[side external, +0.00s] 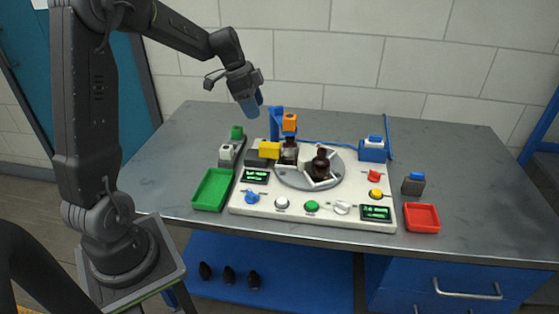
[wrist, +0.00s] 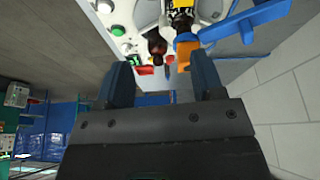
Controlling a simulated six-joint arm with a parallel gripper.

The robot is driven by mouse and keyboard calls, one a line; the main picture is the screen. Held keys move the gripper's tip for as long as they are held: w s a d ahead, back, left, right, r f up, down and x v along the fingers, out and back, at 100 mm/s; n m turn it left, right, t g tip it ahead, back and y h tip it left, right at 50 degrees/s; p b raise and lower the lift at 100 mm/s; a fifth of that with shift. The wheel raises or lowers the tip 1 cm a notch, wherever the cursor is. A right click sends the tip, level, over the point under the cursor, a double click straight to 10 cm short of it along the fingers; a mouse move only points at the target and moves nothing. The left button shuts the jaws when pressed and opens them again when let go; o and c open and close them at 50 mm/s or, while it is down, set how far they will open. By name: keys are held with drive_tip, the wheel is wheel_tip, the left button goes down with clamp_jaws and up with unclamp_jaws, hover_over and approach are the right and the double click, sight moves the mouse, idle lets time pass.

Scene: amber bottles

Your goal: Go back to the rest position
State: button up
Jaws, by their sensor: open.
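My gripper (side external: 252,103) is raised above the back left part of the bench, left of the blue post and apart from everything on the bench. In the wrist view its two dark blue fingers (wrist: 162,82) stand apart with nothing between them. An amber bottle (side external: 321,163) stands upright on the grey round turntable (side external: 291,184). A second dark bottle (side external: 289,151) is at the turntable's back, under the orange block (side external: 289,122), partly hidden. In the wrist view a dark brown bottle (wrist: 157,46) shows beyond the fingers.
The white console (side external: 240,204) carries buttons, knobs and two green displays. A green tray (side external: 212,190) lies at its left, a red tray (side external: 421,217) at its right. A blue post (side external: 274,122) rises behind. A blue-topped grey block (side external: 413,184) stands at right. The bench's back right is clear.

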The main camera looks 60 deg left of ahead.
drive_tip(key=s+d+r+n+t+y, duration=0.1)
drive_tip(key=s+d+r+n, duration=0.2)
drive_tip(key=s+d, duration=0.7)
drive_tip(key=s+d+r+n+t+y, duration=0.1)
drive_tip(key=s+d+r+n, duration=0.2)
drive_tip(key=s+d, duration=0.7)
drive_tip(key=shift+s+d+n+t+y, duration=0.15)
drive_tip(key=shift+d+n+t+y, duration=0.25)
drive_tip(key=shift+n, duration=0.5)
